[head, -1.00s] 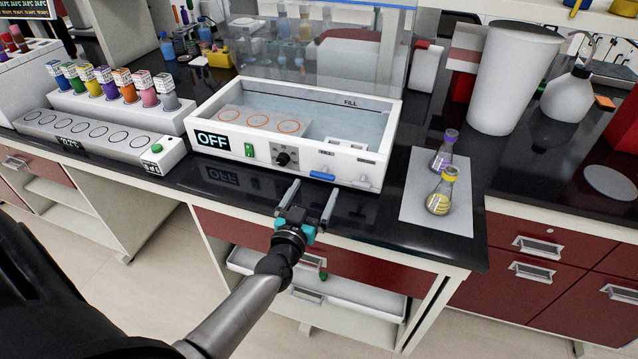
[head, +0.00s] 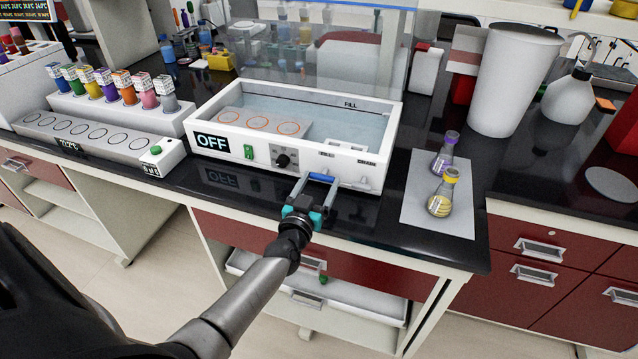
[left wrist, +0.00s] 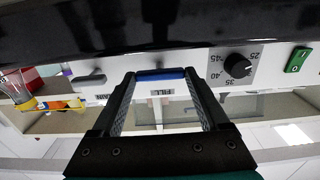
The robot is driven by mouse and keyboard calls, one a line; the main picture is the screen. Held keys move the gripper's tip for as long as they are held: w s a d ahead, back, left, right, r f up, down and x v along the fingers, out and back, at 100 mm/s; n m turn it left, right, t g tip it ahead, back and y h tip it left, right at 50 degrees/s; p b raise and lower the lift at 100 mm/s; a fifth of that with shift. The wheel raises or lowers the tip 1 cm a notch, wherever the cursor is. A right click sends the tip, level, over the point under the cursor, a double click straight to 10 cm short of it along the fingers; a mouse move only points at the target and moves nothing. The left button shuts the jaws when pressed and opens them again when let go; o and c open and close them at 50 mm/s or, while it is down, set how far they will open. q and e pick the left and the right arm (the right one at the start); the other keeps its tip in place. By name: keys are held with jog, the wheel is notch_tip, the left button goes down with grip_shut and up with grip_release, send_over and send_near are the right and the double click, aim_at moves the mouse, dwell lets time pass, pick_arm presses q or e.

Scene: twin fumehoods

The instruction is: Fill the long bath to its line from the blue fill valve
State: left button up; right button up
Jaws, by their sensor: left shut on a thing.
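The long bath (head: 225,164) is a white open tank on the black bench. Pale blue water (head: 362,127) shows inside, with a dark line marked FILL (head: 352,105) on the back wall above it. The blue fill valve handle (head: 322,177) is low on the bath's front, under a FILL label; it also shows in the left wrist view (left wrist: 160,74). My left gripper (head: 316,187) is at the front panel, shut on this handle, with one finger at each end; the fingers also show in the left wrist view (left wrist: 160,78). My right gripper is out of view.
The OFF display (head: 213,141), green switch (head: 249,152), dial (head: 283,160) and grey drain handle (head: 364,183) are on the bath's front. Two flasks (head: 440,195) stand on a white mat to the right. A rack of coloured bottles (head: 120,98) stands left.

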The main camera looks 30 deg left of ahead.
pick_arm(q)
jog(key=c, duration=0.7)
jog(key=n, duration=0.8)
jog(key=shift+n+b, duration=0.3)
jog(key=shift+n, duration=0.2)
dwell(0.3)
jog(key=o, duration=1.3)
jog(key=shift+c, duration=0.2)
jog(key=shift+s, duration=0.1)
